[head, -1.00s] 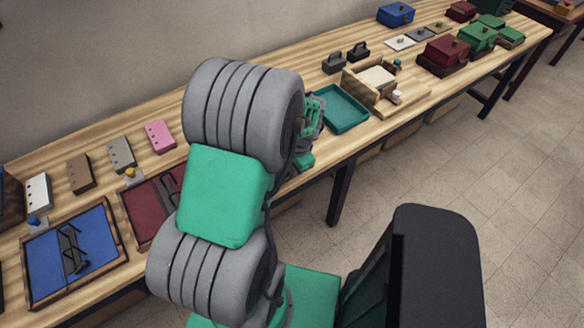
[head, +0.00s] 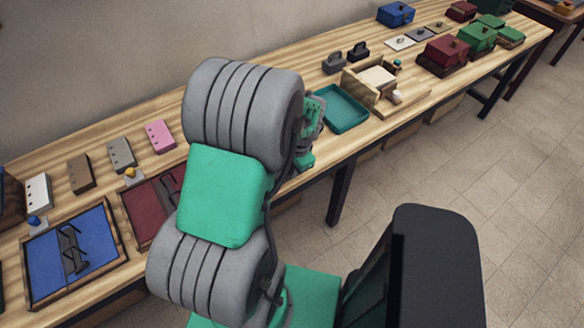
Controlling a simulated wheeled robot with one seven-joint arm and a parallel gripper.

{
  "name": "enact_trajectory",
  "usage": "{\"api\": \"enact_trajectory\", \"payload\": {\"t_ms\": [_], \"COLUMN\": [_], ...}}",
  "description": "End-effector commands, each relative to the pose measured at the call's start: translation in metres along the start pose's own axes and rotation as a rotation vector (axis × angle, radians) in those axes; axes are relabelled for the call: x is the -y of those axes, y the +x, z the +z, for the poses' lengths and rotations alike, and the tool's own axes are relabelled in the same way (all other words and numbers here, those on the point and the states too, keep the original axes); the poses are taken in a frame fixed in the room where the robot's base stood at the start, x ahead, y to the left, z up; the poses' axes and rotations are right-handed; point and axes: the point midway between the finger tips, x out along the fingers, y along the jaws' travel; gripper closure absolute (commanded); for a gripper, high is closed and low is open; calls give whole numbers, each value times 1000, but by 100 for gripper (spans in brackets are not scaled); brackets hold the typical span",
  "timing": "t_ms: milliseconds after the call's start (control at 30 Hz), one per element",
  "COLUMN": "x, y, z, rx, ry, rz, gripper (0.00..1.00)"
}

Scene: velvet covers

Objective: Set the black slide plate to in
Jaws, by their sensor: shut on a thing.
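I cannot make out the black slide plate; my arm covers the middle of the bench. Part of my gripper (head: 304,158) shows at the right edge of my arm, low over the bench near its front edge and left of the teal tray. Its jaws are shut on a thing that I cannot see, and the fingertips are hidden. A dark red panel (head: 143,205) in a wooden frame lies left of my arm. A dark, handle-like piece (head: 171,186) on it is partly hidden by my arm.
A blue framed panel (head: 45,262) with a black rack-like piece (head: 73,249) lies at the left front. The teal tray (head: 345,122) and a wooden box (head: 368,90) stand to the right. Several small blocks line the back left. Red and green boxes fill the far right.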

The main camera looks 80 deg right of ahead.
Motion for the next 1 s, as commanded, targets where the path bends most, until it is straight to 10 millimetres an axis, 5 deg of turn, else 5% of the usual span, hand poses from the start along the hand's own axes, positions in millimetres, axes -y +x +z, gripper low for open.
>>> {"api": "enact_trajectory", "payload": {"t_ms": [167,600,967,1000], "x": [9,103,108,108], "y": [3,21,20,20], "z": [0,-1,-1,-1], "rx": [0,-1,-2,-1], "ry": [-2,-3,1,1], "rz": [-1,-3,-1,-1], "gripper": [100,100,100,86]}}
